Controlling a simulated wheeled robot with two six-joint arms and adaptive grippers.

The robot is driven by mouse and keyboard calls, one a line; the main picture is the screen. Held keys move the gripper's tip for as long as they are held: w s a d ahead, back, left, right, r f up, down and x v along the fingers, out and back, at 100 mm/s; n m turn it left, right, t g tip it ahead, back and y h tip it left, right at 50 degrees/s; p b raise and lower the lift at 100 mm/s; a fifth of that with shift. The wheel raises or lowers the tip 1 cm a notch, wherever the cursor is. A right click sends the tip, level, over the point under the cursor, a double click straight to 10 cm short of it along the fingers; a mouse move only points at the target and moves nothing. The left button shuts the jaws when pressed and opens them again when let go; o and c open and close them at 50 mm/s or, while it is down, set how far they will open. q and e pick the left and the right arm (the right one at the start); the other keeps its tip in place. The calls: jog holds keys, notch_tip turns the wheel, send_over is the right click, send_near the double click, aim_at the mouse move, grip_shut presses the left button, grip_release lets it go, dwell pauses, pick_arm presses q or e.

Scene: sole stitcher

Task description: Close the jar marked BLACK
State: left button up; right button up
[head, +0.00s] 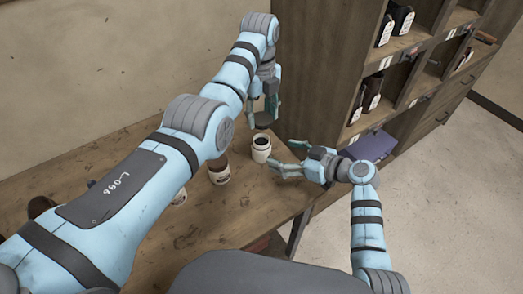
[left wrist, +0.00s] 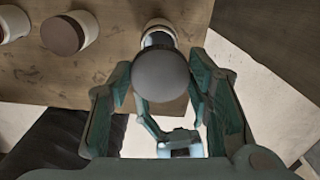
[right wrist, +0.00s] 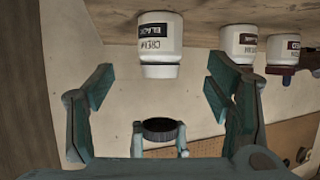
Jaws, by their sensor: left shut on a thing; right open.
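The jar marked BLACK (head: 261,149) stands upright and open on the wooden table near its corner, dark inside. Its label reads BLACK in the right wrist view (right wrist: 158,40), where things hang upside down. My left gripper (head: 264,112) is shut on a round black lid (head: 264,121) and holds it above the jar, with a gap between them. The lid also shows in the right wrist view (right wrist: 160,129), and in the left wrist view (left wrist: 161,75) it covers part of the jar (left wrist: 158,32). My right gripper (head: 281,160) is open and empty, its fingers close to the jar's right side.
A jar with a brown lid (head: 219,172) stands left of the open jar. Another jar (head: 180,197) is partly hidden behind my left arm. A wooden shelf unit (head: 415,70) with dark bottles stands at the right. The table (head: 215,228) is bare toward its front edge.

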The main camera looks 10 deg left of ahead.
jog(key=x, duration=0.8)
jog(key=shift+r, duration=0.1)
jog(key=shift+w+a+f, duration=0.2)
jog(key=shift+a+f, duration=0.15)
jog(key=shift+a, duration=0.1)
grip_shut()
pick_arm(q)
send_over(261, 142)
jog(key=shift+a+f, duration=0.1)
jog(key=shift+f, duration=2.4)
jog(key=shift+f, duration=0.9)
jog(key=shift+f, duration=0.55)
